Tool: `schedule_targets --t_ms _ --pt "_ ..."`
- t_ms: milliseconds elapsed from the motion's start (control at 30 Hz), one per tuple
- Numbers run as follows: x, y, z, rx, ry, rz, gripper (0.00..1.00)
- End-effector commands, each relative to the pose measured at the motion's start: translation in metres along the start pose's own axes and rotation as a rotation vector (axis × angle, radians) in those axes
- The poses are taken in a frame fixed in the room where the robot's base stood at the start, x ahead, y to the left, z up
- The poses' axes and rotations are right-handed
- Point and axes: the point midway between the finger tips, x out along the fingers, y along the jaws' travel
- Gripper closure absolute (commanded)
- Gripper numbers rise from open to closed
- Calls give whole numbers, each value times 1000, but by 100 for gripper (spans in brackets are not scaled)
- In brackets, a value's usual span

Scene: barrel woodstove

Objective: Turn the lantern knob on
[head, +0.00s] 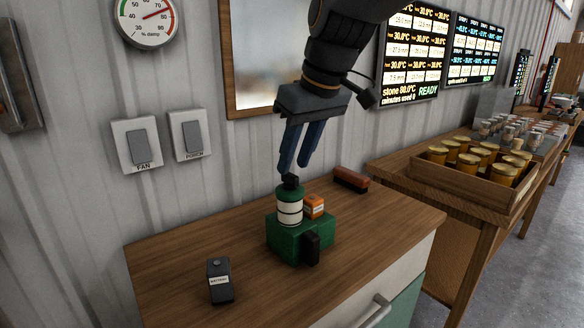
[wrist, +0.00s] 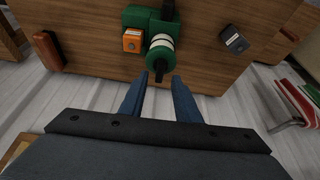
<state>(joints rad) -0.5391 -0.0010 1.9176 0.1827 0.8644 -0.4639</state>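What looks like the lantern is a green block-like body (head: 282,243) with a green and cream cylinder (head: 289,207) upright on it. A small black knob-like cap (head: 291,181) tops the cylinder. A black upright part (head: 311,249) sits on the body's front; I cannot tell which black part is the lantern knob. In the wrist view, the cylinder (wrist: 159,44) and its black cap (wrist: 159,71) lie straight ahead of the fingers. My gripper (head: 294,168) points down just above the cap, its blue fingers apart and empty. The wrist view also shows a gap between the fingertips (wrist: 159,77).
A small orange box (head: 314,206) stands close beside the cylinder. A dark labelled box (head: 219,281) is at the front left of the wooden top (head: 190,246); a brown block (head: 351,179) is at the back right. Wall switches (head: 142,146) and a framed panel (head: 233,60) are behind.

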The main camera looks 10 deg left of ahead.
Motion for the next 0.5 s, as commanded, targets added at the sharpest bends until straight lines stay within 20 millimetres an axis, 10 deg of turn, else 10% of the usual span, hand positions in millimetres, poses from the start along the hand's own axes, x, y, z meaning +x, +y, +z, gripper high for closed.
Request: schedule_targets --t_ms 500 --pt "30 0 1 1 0 0 70"
